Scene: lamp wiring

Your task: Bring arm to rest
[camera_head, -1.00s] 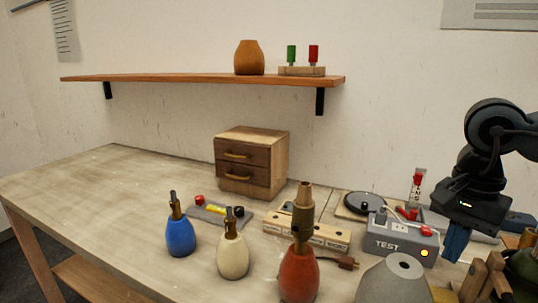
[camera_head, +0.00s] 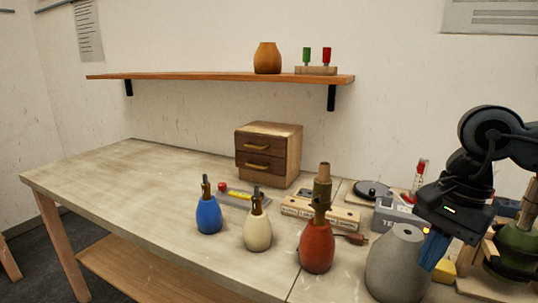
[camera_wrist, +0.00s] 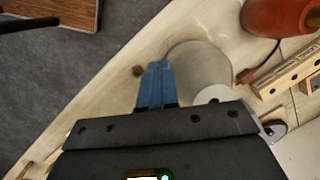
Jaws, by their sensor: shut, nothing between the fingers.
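My gripper (camera_head: 434,250) is at the right of the head view, pointing down, its blue fingers shut and empty. It overlaps the right side of a grey lamp base (camera_head: 393,272) in that view; I cannot tell whether they touch. In the wrist view the blue fingers (camera_wrist: 155,85) are together beside the grey base (camera_wrist: 202,68), over the bench's front edge area. My dark arm comes in from the right edge.
A red lamp base (camera_head: 317,247) with a socket, a cream one (camera_head: 257,232) and a blue one (camera_head: 208,215) stand on the bench. A grey test box (camera_head: 392,215) and a green lamp base (camera_head: 517,250) are near my arm. The bench's left part (camera_head: 120,180) is clear.

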